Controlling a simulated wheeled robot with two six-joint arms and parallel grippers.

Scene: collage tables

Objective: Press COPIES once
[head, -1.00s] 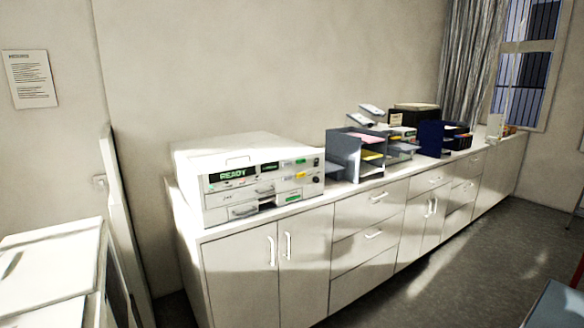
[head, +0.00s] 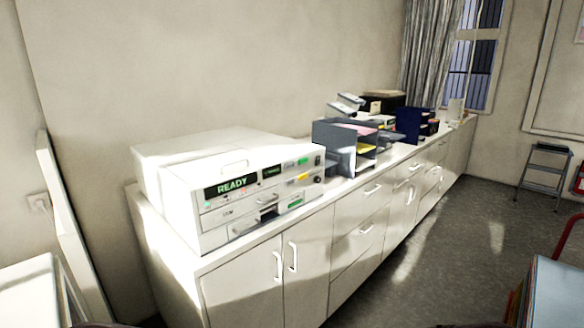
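A white copier (head: 218,180) stands on the near left end of the long white counter. Its dark display (head: 231,186) reads READY in green. A second small dark display (head: 272,171) is to its right. Small coloured buttons or labels, green (head: 303,161) and yellow (head: 299,178), sit on the right of its front face. Two dark round knobs are at the right edge. The lettering on the buttons is too small to read, so I cannot tell which is COPIES. Neither of my grippers shows in the head view.
The white counter (head: 240,270) runs from the copier back to the window. Grey paper trays (head: 336,145) and dark blue holders (head: 411,124) stand farther along it. A step stool (head: 545,170) is at the right. Grey floor (head: 445,235) in front of the counter is clear.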

